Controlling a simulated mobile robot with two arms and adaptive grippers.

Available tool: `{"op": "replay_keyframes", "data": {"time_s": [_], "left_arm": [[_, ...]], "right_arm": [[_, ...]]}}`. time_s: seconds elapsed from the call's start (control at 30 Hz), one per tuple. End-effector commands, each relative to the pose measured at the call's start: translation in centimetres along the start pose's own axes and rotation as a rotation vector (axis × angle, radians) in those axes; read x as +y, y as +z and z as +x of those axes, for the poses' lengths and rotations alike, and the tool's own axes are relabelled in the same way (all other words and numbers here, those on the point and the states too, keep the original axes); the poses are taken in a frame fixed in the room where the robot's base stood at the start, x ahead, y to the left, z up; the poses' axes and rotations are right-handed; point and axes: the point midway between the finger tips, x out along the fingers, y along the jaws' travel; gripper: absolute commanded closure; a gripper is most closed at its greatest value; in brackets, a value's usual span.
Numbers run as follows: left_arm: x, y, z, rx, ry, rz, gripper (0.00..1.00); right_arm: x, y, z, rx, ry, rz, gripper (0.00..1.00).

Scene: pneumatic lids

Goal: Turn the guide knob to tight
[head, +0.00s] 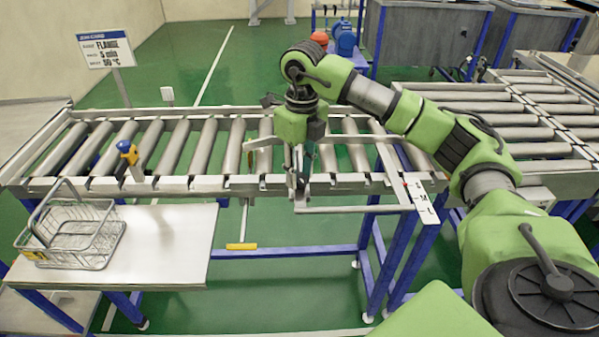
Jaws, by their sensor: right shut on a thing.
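My right gripper (301,175) reaches down from its green arm to the front edge of the roller conveyor, right of the picture's middle. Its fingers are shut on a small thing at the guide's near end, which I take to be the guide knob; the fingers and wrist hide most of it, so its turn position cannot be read. The metal guide bar (350,208) runs right from there, along the conveyor's front. A white scale plate (421,200) with S, M, L letters and a red mark sits at its right end. My left gripper is not in view.
The roller conveyor (160,185) spans the scene on blue legs. A blue-and-yellow device (128,152) stands on its front rail. A wire basket (72,238) sits on a white side table (165,245) at left. A sign (106,50) stands behind. Green floor is open in front.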

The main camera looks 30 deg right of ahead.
Motion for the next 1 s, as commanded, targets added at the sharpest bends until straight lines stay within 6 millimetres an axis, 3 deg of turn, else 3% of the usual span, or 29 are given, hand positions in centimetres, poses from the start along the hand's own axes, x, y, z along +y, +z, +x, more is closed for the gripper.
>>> {"op": "replay_keyframes", "data": {"time_s": [0.5, 1.0], "left_arm": [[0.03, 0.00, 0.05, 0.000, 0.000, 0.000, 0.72], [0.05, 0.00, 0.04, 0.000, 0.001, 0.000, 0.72]], "right_arm": [[-0.11, 0.10, -0.20, -0.005, 0.000, 0.335, 0.94], [-0.12, 0.13, -0.24, -0.007, 0.001, 0.396, 0.94]]}}
